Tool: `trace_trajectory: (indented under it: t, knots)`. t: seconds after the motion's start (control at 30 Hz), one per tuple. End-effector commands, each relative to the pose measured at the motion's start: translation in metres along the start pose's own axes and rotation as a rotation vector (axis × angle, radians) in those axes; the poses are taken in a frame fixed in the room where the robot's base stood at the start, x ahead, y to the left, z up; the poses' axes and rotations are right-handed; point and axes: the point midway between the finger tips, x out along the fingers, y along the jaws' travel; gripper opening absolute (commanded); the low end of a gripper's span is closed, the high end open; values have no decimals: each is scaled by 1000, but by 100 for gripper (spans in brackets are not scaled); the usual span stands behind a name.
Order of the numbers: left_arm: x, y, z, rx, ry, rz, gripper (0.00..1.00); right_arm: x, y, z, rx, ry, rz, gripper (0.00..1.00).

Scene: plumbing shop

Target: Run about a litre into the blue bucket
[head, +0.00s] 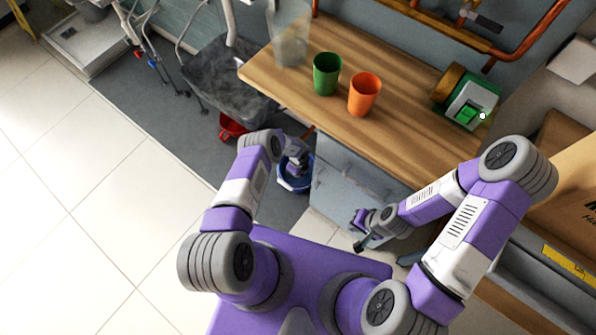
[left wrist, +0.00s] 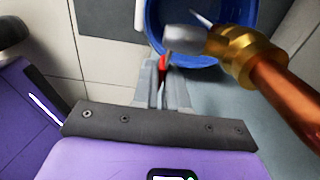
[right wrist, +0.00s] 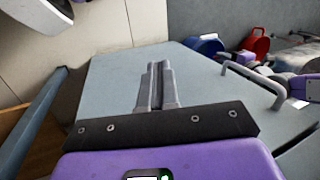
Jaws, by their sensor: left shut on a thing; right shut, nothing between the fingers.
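The blue bucket (head: 284,184) stands on the floor beside the grey cabinet under the bench, partly hidden by my left gripper (head: 297,167). In the left wrist view the bucket (left wrist: 222,66) is open-topped, under a tap (left wrist: 186,38) with a brass fitting and copper pipe. My left gripper (left wrist: 163,85) is shut on the tap's red lever (left wrist: 164,62). A thin pale streak shows by the tap; I cannot tell whether it is water. The water level is not visible. My right gripper (right wrist: 155,85) is shut and empty in front of the grey cabinet.
The wooden bench (head: 300,98) holds a green cup (head: 327,74), an orange cup (head: 364,94) and a green-and-white device (head: 467,104). The cabinet handle (right wrist: 255,82) sticks out. Tiled floor at left is clear.

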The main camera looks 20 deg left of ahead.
Motion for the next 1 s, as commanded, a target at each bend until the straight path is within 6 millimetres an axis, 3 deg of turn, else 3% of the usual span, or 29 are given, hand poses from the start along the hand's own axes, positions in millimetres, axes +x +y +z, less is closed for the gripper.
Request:
trace_trajectory:
  t: [0.33,0.7,0.73,0.83,1.0]
  knots:
    - [-4,1,-1,-5,112,1,0,0,0,0,0,0,0,0]
    - [-6,0,-1,0,125,1,0,0,0,0,0,0,0,0]
    - [-6,0,-1,0,124,1,17,0,0,0,0,0,0,0]
    - [-6,0,-1,0,124,1,32,0,0,0,0,0,0,0]
    - [-6,0,-1,0,123,0,34,0,0,0,0,0,0,0]
